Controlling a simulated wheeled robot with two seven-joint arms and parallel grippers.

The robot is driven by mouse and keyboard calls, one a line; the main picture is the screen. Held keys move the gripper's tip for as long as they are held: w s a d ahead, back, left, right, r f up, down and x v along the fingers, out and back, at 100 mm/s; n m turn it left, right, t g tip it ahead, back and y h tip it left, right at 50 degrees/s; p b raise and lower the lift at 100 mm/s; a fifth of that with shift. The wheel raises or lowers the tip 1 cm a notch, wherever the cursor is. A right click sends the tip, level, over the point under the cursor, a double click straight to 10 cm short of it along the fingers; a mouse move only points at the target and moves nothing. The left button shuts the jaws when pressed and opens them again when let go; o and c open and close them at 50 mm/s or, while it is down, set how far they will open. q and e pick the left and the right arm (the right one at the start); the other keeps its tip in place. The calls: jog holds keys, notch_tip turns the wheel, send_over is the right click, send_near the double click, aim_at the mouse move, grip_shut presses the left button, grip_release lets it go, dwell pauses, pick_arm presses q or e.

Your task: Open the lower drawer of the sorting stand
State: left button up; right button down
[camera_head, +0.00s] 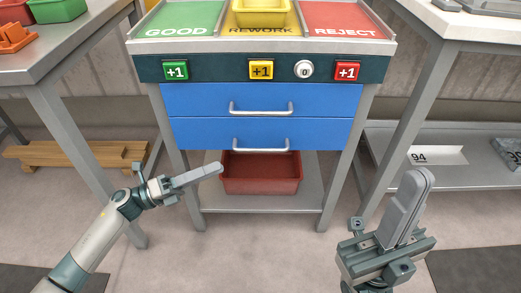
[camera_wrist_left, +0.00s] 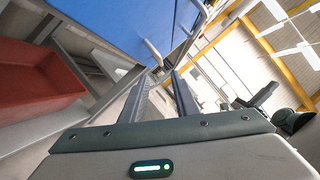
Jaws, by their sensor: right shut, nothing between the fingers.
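The sorting stand has two blue drawers, and both look shut. The lower drawer (camera_head: 190,133) has a grey bar handle (camera_head: 262,148) along its lower middle. The upper drawer (camera_head: 200,100) has its own bar handle (camera_head: 261,110). My left gripper (camera_head: 222,168) is below and left of the lower handle in the head view, pointing right and slightly up. In the left wrist view its two fingers (camera_wrist_left: 162,74) are apart with nothing between them. A handle (camera_wrist_left: 152,52) shows just beyond the fingertips, apart from them. My right gripper (camera_head: 424,172) is shut and empty, at the lower right.
A red bin (camera_head: 262,175) sits on the stand's lower shelf (camera_head: 215,202) beneath the drawers. Counter buttons (camera_head: 261,70) line the panel above. Tables stand left (camera_head: 60,65) and right (camera_head: 450,28). A wooden pallet (camera_head: 70,155) lies at left. Floor in front is clear.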

aim_at(261, 150)
pick_arm(q)
jog(key=b+x, duration=0.1)
jog(key=x, duration=1.3)
grip_shut()
